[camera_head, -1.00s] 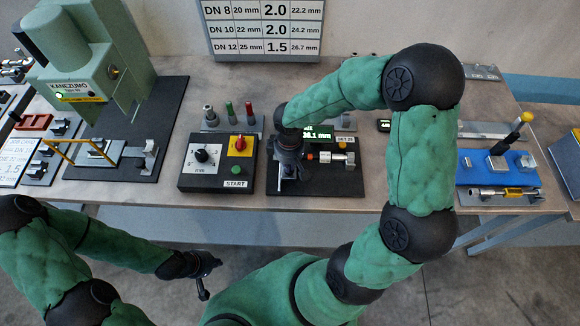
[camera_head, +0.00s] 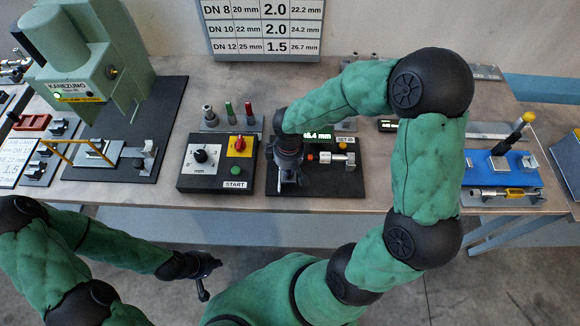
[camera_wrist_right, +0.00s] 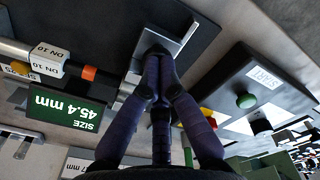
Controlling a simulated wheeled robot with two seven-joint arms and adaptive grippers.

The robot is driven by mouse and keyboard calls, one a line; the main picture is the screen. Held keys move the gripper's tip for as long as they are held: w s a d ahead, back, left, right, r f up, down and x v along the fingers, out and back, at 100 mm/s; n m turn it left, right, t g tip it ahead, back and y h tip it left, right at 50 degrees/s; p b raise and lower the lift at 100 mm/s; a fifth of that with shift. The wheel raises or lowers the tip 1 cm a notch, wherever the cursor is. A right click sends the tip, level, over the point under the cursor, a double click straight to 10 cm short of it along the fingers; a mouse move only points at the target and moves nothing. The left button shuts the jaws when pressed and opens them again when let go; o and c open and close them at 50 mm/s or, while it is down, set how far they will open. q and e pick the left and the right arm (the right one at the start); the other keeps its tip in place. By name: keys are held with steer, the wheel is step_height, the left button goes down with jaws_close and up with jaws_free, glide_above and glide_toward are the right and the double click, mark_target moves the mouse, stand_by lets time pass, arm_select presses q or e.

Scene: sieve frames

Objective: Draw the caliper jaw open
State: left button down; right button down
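The caliper station stands on a black base (camera_head: 330,185) in the head view. Its lit green display (camera_head: 318,131) reads 45.4 mm, and the display also shows in the right wrist view (camera_wrist_right: 65,112). My right gripper (camera_head: 288,172) is low over the left part of that base. In the right wrist view its fingertips (camera_wrist_right: 157,52) are drawn together at the grey metal caliper jaw (camera_wrist_right: 182,45), apparently gripping it; the fingers hide the contact. My left gripper (camera_head: 208,270) hangs empty in front of the table.
A control box (camera_head: 215,183) with a dial, a red-and-yellow switch and a green START button stands just left of the caliper base. A green machine (camera_head: 85,60) is at the far left. A blue fixture (camera_head: 490,178) stands at the right. My right arm crosses above the bench.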

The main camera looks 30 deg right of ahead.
steer(key=shift+s+a+f+g, duration=0.35)
steer(key=shift+s+f, duration=0.2)
steer(key=shift+s, duration=0.25)
steer(key=shift+r+p, duration=0.8)
steer(key=shift+w+d+r+p, duration=0.1)
steer(key=shift+w+r+p, duration=0.1)
steer(key=shift+r+p, duration=1.05)
steer(key=shift+w+r+p, duration=0.15)
steer(key=shift+r+p, duration=0.7)
steer(key=shift+r, duration=0.8)
